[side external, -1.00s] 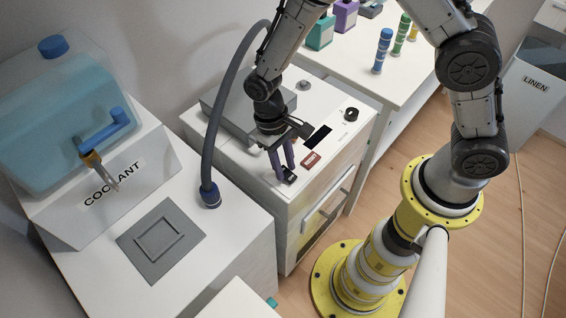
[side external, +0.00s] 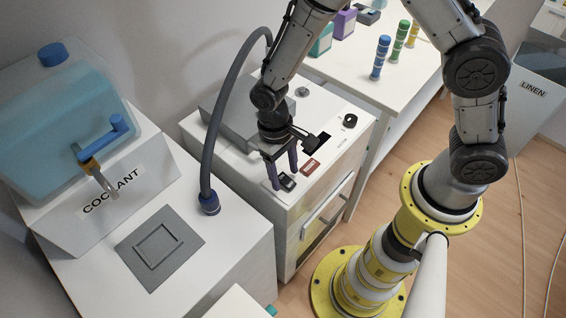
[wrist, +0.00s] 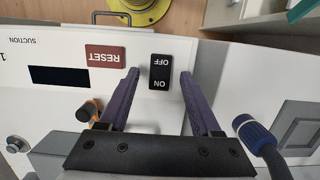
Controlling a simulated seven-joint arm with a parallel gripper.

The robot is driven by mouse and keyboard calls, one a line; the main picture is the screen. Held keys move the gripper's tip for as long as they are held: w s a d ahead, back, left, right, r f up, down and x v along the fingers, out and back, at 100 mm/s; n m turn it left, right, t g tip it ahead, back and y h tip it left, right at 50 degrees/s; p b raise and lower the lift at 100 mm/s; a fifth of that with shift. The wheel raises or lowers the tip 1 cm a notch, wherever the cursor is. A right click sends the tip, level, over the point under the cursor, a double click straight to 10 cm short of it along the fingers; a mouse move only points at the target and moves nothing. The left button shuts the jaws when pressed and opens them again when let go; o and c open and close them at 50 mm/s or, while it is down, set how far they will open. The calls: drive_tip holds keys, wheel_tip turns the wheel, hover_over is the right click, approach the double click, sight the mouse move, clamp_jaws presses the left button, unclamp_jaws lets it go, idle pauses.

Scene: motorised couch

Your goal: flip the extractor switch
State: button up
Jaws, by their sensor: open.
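The extractor switch is a black rocker marked ON and OFF (wrist: 159,72), set in the white top of the suction unit. In the side external view the switch (side external: 287,182) is a small dark block near the unit's front edge, partly hidden by a finger. My gripper (side external: 283,178) is open and empty, pointing down over it. In the wrist view the two purple fingers of my gripper (wrist: 160,80) stand apart on either side of the switch, with a gap to each. I cannot tell which half of the rocker is pressed in, or the fingertips' exact height.
A red RESET button (wrist: 106,56) sits beside the switch, with a dark SUCTION display (wrist: 59,75) beyond it. A grey hose with a blue end (side external: 209,202) arches up on the left. The COOLANT tank (side external: 70,125) stands further left.

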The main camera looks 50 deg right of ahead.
wheel_tip(320, 180, up, 14)
drive_tip(key=w, duration=0.2)
drive_tip(key=shift+w+f, duration=0.15)
drive_tip(key=shift+f, duration=0.05)
drive_tip(key=s+d+r+m+t+y, duration=0.15)
drive_tip(key=s+d+r+t, duration=0.25)
drive_tip(key=d+r, duration=0.7)
drive_tip(key=s+d+r+n+t+h, duration=0.1)
drive_tip(key=s+d+t, duration=0.2)
drive_tip(key=s, duration=0.9)
drive_tip(key=shift+s+d+r, duration=0.15)
drive_tip(key=shift+d+r, duration=0.2)
drive_tip(key=shift+d, duration=0.15)
